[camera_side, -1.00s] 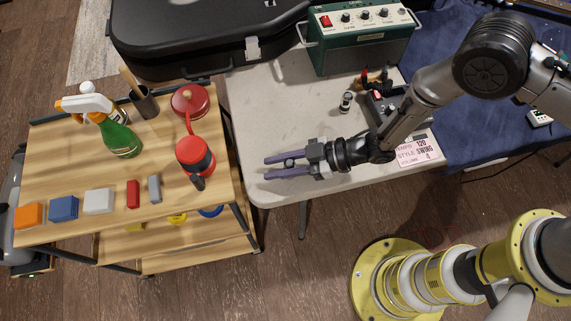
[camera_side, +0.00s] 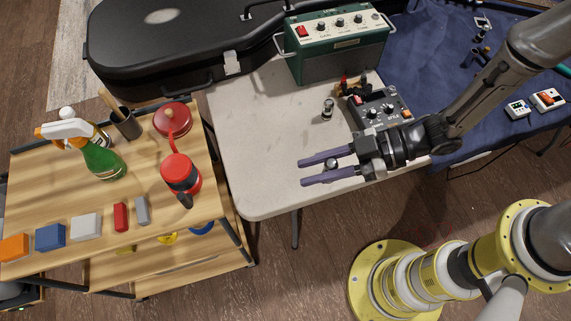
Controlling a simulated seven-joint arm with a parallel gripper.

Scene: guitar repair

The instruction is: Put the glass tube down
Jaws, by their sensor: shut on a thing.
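My gripper (camera_side: 302,174) is low over the front part of the pale table (camera_side: 265,190), with its two purple-grey fingers pointing left. It is shut on a small round, dark and shiny thing (camera_side: 331,163), which I take to be the glass tube. The fingers hide much of it. I cannot tell whether it touches the tabletop. Another small cylinder (camera_side: 327,109), dark with light bands, stands upright on the table behind the gripper.
A control box with knobs (camera_side: 380,108) is behind my gripper, and a green amplifier (camera_side: 340,55) is at the back. A black guitar case (camera_side: 165,45) lies behind. A wooden cart (camera_side: 60,185) with bottles and blocks is at left. The table's left part is clear.

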